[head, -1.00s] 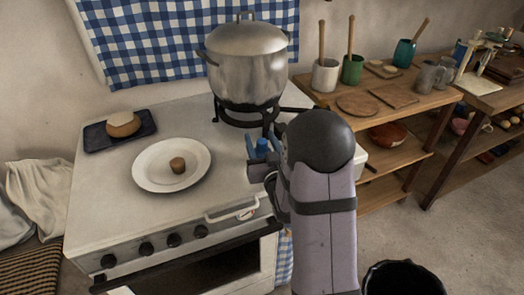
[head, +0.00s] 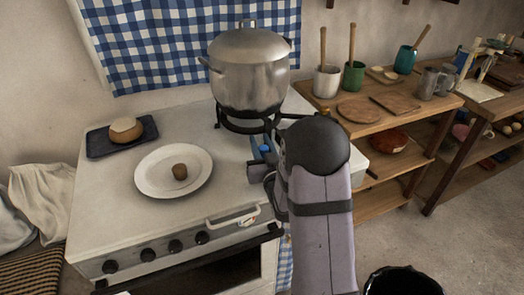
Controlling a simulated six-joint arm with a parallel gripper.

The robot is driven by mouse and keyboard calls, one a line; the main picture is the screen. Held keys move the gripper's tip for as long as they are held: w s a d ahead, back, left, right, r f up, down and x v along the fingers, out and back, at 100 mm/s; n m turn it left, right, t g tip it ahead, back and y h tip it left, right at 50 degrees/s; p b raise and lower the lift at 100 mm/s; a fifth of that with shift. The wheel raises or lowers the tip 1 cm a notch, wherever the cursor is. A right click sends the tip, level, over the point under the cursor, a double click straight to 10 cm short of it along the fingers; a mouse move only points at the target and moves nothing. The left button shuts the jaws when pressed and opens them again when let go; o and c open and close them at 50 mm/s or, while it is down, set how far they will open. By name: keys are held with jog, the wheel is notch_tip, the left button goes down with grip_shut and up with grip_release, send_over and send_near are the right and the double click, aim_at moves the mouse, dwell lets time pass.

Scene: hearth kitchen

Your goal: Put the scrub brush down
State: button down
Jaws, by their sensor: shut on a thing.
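My gripper (head: 261,170) is over the right part of the white stove top (head: 110,190), in front of the pot and right of the plate. It is shut on a small blue thing (head: 264,149), of which only a little shows beside the jaws. This may be the scrub brush, but my own arm hides most of it and I cannot make out bristles. I cannot tell whether it touches the stove top.
A steel pot (head: 249,70) stands on a black burner behind my gripper. A dark tray (head: 97,148) holds a round loaf-like thing (head: 127,130). A wooden shelf (head: 380,122) stands right. Bare stove top lies between plate and pot.

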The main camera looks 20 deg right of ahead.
jog(key=shift+r, duration=0.2)
notch_tip(320, 180, up, 28)
jog(key=p, duration=0.1)
jog(key=shift+f, duration=0.15)
notch_tip(320, 180, up, 10)
jog(key=p, duration=1)
jog(key=shift+f, duration=0.2)
dwell(0.4)
notch_tip(320, 180, down, 10)
jog(key=b, duration=1)
jog(key=shift+r, duration=0.15)
notch_tip(320, 180, down, 28)
jog(key=shift+r+b, duration=0.15)
jog(key=shift+b, duration=0.35)
